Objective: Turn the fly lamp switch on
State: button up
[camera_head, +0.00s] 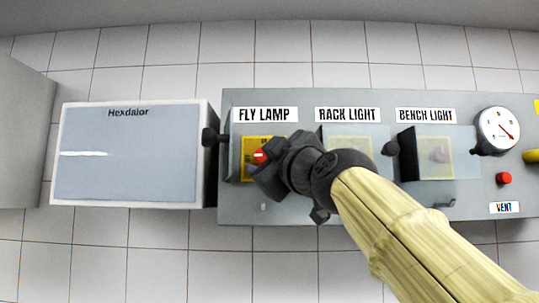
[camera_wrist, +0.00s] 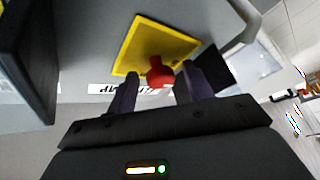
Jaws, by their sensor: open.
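The fly lamp switch is a red knob (camera_head: 261,156) with a pale mark, on a yellow plate (camera_head: 249,150) below the "FLY LAMP" label (camera_head: 265,115). In the wrist view the red knob (camera_wrist: 159,73) stands out from the yellow plate (camera_wrist: 150,45). My gripper (camera_head: 263,168) is at the knob and hides the right part of the plate. In the wrist view my gripper (camera_wrist: 157,86) is open, with one finger on each side of the knob. Whether the fingers touch it I cannot tell.
To the right are the rack light switch (camera_head: 350,145) and bench light switch (camera_head: 437,158) behind see-through covers. A gauge (camera_head: 498,131) and a red vent button (camera_head: 504,179) are farther right. A box marked "Hexdalor" (camera_head: 125,155) is left of the panel.

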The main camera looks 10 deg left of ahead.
jog(key=c, duration=1)
jog(key=shift+o, duration=0.2)
